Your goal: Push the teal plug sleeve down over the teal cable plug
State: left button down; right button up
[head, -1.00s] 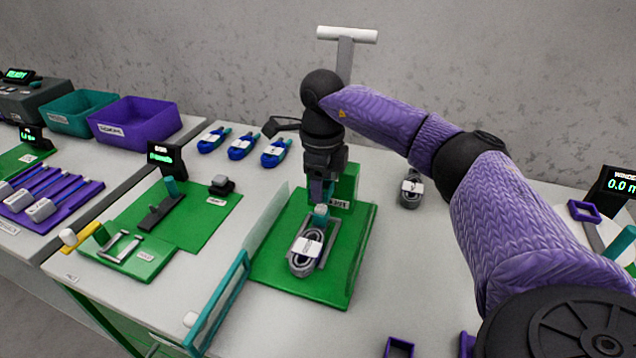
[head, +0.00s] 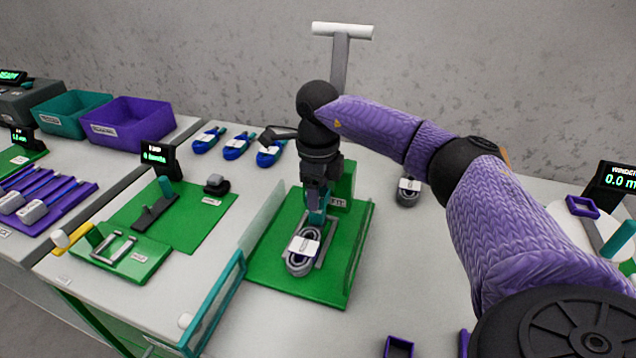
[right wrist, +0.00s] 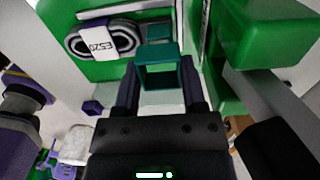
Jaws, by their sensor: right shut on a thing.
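My right gripper (head: 317,202) is shut on the teal plug sleeve (right wrist: 158,55), a hollow square-edged piece held between its two fingers in the right wrist view. In the head view the sleeve (head: 316,218) shows as a small teal patch under the fingers, at the far end of a bundled grey cable (head: 300,263). A second teal piece, likely the cable plug (right wrist: 158,33), shows just beyond the sleeve in the right wrist view. I cannot tell how far the sleeve covers it. The grey coil carries a white label (right wrist: 97,44). My left gripper is not in view.
The cable lies on a green fixture (head: 270,284) with a clear panel (head: 262,218) on its left and another on its right. A green block (head: 346,186) stands behind. A teal-framed panel (head: 217,305) stands front left. Blue cables (head: 236,146) lie behind left.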

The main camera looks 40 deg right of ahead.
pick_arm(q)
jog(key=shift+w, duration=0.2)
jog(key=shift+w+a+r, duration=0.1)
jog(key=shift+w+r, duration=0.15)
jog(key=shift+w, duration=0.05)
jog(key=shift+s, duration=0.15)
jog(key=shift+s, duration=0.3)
pick_arm(e)
jog(key=shift+f, duration=0.25)
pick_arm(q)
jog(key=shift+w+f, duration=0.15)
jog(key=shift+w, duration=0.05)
pick_arm(e)
jog(key=shift+f, duration=0.1)
